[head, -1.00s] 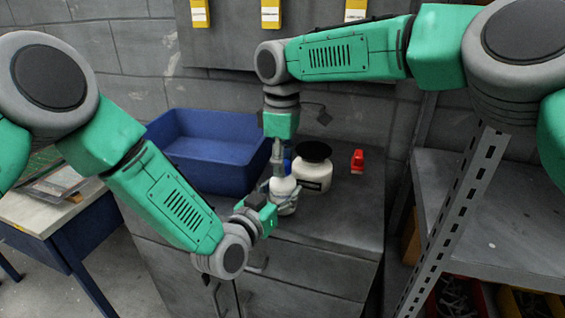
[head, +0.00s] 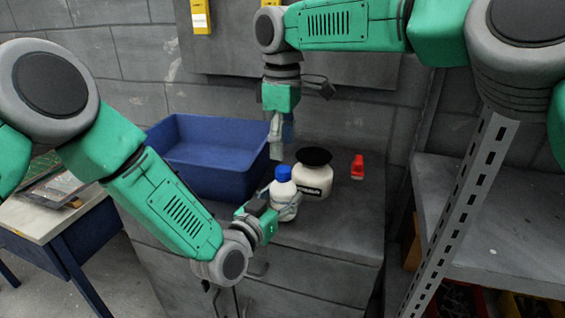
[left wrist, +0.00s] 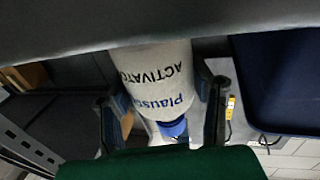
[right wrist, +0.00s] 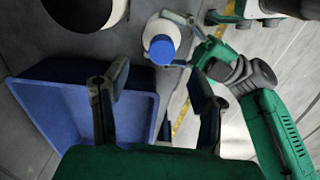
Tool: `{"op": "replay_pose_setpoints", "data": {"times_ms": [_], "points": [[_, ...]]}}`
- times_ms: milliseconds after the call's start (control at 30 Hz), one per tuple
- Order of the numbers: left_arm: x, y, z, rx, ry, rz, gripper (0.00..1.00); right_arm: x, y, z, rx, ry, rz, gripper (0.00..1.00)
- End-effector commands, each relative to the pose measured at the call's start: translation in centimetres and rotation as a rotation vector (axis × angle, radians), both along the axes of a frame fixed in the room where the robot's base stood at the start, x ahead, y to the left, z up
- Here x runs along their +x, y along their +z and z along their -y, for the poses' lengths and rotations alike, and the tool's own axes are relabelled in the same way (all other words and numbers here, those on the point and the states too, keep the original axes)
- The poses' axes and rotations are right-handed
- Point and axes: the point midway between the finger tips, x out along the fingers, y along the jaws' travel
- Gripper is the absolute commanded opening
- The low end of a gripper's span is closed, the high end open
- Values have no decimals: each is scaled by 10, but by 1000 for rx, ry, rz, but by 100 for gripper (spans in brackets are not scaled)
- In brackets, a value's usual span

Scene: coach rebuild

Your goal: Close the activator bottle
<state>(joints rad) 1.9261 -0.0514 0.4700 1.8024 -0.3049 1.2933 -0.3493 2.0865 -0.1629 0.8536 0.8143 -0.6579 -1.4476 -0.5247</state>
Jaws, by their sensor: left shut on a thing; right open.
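The activator bottle (head: 285,198) is white and stands upright on the grey cabinet top, with its blue cap (head: 283,172) on its neck. How tightly the cap sits cannot be told. My left gripper (head: 284,211) is shut around the bottle's body from the side. The left wrist view shows the "ACTIVATOR" label (left wrist: 165,75) between its fingers, with the blue cap (left wrist: 173,128) below. My right gripper (head: 277,150) is open and empty, pointing down just above the cap. In the right wrist view, the cap (right wrist: 161,48) lies beyond the open fingertips.
A white jar with a black lid (head: 314,178) stands close behind and right of the bottle. A red object (head: 357,167) is farther right. A blue bin (head: 212,160) stands at the left. A metal shelf (head: 490,200) borders the right side.

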Motion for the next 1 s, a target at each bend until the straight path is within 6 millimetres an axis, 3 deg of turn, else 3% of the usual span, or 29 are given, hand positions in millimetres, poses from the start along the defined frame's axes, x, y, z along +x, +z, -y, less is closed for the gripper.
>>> {"op": "replay_pose_setpoints", "data": {"times_ms": [100,300,667,700,767,1000], "points": [[-1,-1,0,1,-1,-3,0,1,25,-1,0,0,4,52],[0,-1,0,1,-1,-3,0,2,50,-1,-1,0,1,52],[0,-1,0,1,0,-3,0,1,57,-1,0,1,-2,52],[0,-1,0,1,0,-3,52,1,57,-1,-1,1,-1,52],[0,-1,0,1,0,-3,73,1,57,-1,-1,0,-1,52],[0,0,0,1,0,-1,73,1,57,-1,-1,0,-1,52]]}}
